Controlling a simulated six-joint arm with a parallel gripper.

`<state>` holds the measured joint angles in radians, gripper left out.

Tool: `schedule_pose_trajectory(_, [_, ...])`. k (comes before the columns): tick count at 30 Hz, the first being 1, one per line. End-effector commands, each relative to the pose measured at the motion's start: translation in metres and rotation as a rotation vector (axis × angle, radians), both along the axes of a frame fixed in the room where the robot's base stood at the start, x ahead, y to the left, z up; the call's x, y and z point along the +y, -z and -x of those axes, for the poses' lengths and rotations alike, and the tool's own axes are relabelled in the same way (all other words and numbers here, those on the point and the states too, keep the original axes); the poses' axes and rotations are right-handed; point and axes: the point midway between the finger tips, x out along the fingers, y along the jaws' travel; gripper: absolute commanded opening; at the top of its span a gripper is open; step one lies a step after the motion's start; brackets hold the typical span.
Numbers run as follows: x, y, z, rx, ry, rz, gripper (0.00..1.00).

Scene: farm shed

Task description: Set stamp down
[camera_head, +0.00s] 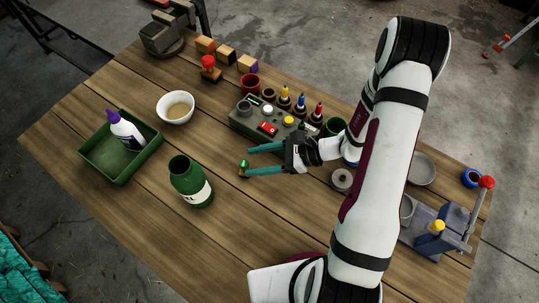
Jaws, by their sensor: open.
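My gripper's two teal fingers are spread apart and point left. The stamp lies close to the lower fingertip; I cannot tell whether they touch. Its base is too small to tell whether it rests flat. Another stamp-like thing (208,66) with a red knob stands at the back of the table.
A green bottle (186,178) stands left of the stamp. A green tray (100,166) holds a white bottle. A white bowl (168,116) stands behind. A grey control box (248,123) with colored bottles is just beyond my fingers. The wooden table (130,235) is clear at the front.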

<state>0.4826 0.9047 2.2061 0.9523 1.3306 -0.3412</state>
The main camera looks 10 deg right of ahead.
Motion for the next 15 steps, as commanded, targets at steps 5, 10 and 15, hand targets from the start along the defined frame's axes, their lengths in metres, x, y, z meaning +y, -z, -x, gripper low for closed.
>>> schedule_pose_trajectory(5, [-0.034, -0.017, 0.008, -0.003, 0.003, 0.001, 0.59])
schedule_pose_trajectory(10, [-0.042, -0.032, 0.014, -0.017, -0.042, 0.021, 0.59])
schedule_pose_trajectory(15, [-0.008, -0.101, 0.056, -0.157, -0.418, 0.222, 0.59])
